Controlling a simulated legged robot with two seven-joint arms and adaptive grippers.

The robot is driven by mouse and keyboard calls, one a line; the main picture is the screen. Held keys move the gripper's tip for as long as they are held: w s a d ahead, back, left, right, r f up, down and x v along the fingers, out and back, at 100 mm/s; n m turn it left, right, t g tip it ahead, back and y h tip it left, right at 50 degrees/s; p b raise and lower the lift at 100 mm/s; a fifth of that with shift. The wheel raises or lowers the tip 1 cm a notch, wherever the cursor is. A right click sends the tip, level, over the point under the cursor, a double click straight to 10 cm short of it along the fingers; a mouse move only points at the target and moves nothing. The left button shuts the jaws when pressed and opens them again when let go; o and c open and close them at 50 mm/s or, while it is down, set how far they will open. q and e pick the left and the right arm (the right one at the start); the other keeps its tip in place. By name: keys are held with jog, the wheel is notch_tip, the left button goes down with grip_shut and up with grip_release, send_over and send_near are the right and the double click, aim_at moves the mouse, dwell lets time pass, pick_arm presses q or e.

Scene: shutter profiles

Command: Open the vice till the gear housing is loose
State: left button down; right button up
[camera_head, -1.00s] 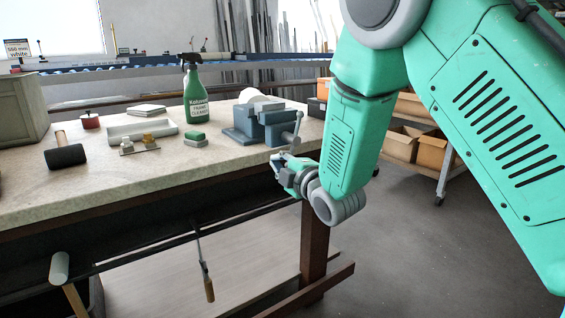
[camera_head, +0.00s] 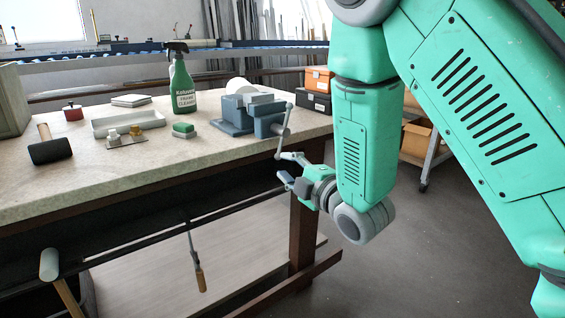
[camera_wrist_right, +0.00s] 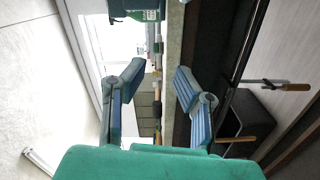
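The blue-grey vice (camera_head: 236,122) stands at the bench's right front corner. Its bar handle (camera_head: 284,130) hangs steeply at the front, with its lower end below the bench top. A pale rounded part, apparently the gear housing (camera_head: 238,86), shows behind the jaws, mostly hidden. My right gripper (camera_head: 281,168) is below the vice in front of the bench edge. Its upper finger overlaps the handle's lower end in the head view; contact cannot be told. In the right wrist view the gripper (camera_wrist_right: 160,82) is open, with nothing between its fingers. My left gripper is out of view.
On the bench (camera_head: 90,187) are a green spray bottle (camera_head: 183,85), a mallet (camera_head: 48,150), a grey tray (camera_head: 128,122) and a green-topped block (camera_head: 184,130). A cart with boxes (camera_head: 416,142) stands behind my right arm.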

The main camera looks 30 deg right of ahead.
jog(key=shift+o, duration=0.6)
jog(key=d+r+m+p, duration=0.1)
jog(key=d+m+p, duration=0.2)
jog(key=d+m, duration=0.3)
jog(key=shift+r+m, duration=0.25)
jog(key=shift+m, duration=0.85)
jog(key=m+y, duration=0.1)
jog(key=m, duration=0.7)
send_near(281, 131)
jog(key=w+d+f, duration=0.1)
jog(key=w+d, duration=0.1)
jog(key=w, duration=0.2)
jog(key=w+a, duration=0.1)
jog(key=w, duration=0.2)
jog(key=w+a, duration=0.1)
jog(key=w, duration=0.2)
jog(key=shift+a+r, duration=0.15)
jog(key=shift+w, duration=0.35)
jog(key=shift+w+d, duration=0.2)
jog(key=shift+d, duration=0.4)
jog(key=shift+a, duration=0.3)
jog(key=c, duration=1)
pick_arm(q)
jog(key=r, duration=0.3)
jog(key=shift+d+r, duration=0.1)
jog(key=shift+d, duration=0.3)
pick_arm(e)
jog(key=shift+w+a, duration=0.1)
grip_shut()
